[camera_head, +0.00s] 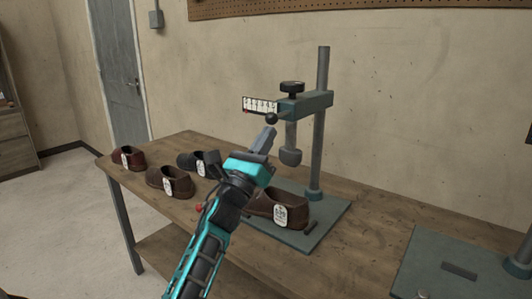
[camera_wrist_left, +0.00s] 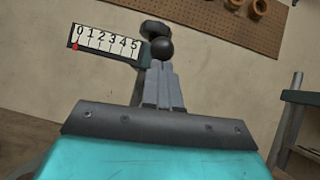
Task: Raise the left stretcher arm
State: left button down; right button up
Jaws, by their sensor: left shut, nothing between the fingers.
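The left stretcher (camera_head: 320,150) has a grey post on a teal base plate (camera_head: 330,220), with a horizontal arm (camera_head: 307,103) near the top. A black ball knob (camera_head: 271,118) sits at the arm's left end; it also shows in the wrist view (camera_wrist_left: 162,49). A white scale (camera_head: 260,104) marked 0 to 5 has its red pointer (camera_wrist_left: 75,47) at 0. A rounded grey foot (camera_head: 291,157) hangs above a brown shoe (camera_head: 278,209) on the plate. My left gripper (camera_head: 266,134) is shut and empty, fingertips just under the ball knob; whether they touch it I cannot tell.
Several tagged shoes, such as a brown one (camera_head: 170,182), stand on the left of the wooden bench (camera_head: 375,215). A second teal base plate (camera_head: 440,270) lies at the right front. The bench between the two plates is clear.

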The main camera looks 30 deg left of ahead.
pick_arm(q)
jog(key=shift+s+r+p, duration=0.1)
jog(key=shift+r+p, duration=1.05)
jog(key=shift+r, duration=1.75)
pick_arm(e)
jog(key=shift+s+d+r, duration=0.1)
jog(key=shift+d+r, duration=0.1)
jog(key=shift+r, duration=0.4)
jog(key=shift+s+d+r, duration=0.1)
jog(key=shift+d+r, duration=0.1)
jog(key=shift+r, duration=0.4)
